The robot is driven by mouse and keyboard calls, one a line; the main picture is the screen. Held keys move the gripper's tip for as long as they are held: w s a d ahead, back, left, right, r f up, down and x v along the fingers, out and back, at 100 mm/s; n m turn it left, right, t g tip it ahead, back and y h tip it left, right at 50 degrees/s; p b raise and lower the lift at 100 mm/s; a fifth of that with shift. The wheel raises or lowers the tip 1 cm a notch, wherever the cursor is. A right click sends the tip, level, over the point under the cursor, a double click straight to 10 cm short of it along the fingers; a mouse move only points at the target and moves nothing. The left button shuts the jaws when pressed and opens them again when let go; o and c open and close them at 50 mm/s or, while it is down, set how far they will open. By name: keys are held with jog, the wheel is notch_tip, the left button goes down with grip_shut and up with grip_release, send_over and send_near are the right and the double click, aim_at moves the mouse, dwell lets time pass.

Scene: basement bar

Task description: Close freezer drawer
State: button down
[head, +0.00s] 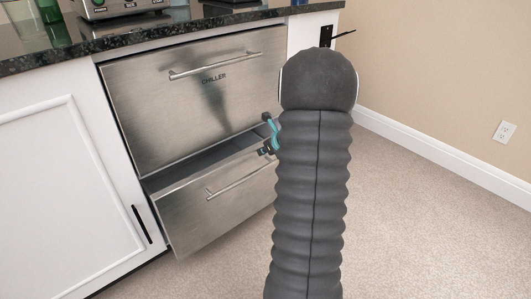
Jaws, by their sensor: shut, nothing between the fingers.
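The lower stainless steel drawer (218,212), with a bar handle (238,180), stands partly open below the upper drawer (180,110). The upper drawer is marked "CHILLER" and is closed. A dark strip of the lower drawer's inside shows along its top. My gripper (268,134) shows only as small teal and dark finger parts at the left of my arm, close to the right end of the lower drawer in the picture. The fingers are shut and empty. My grey ribbed arm hides most of the gripper and the drawer's right end; I cannot tell whether they touch.
A dark stone counter (120,45) runs above the drawers, with an appliance (118,8) on it. A white cabinet door (45,195) is at the left. Carpet (430,220) lies clear at the right, up to a beige wall (440,60).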

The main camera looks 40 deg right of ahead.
jog(key=w+p, duration=0.3)
jog(key=w, duration=0.6)
jog(key=shift+w+r+p, duration=0.2)
jog(key=shift+w+p, duration=0.15)
jog(key=shift+w, duration=0.05)
jog(key=shift+a, duration=0.15)
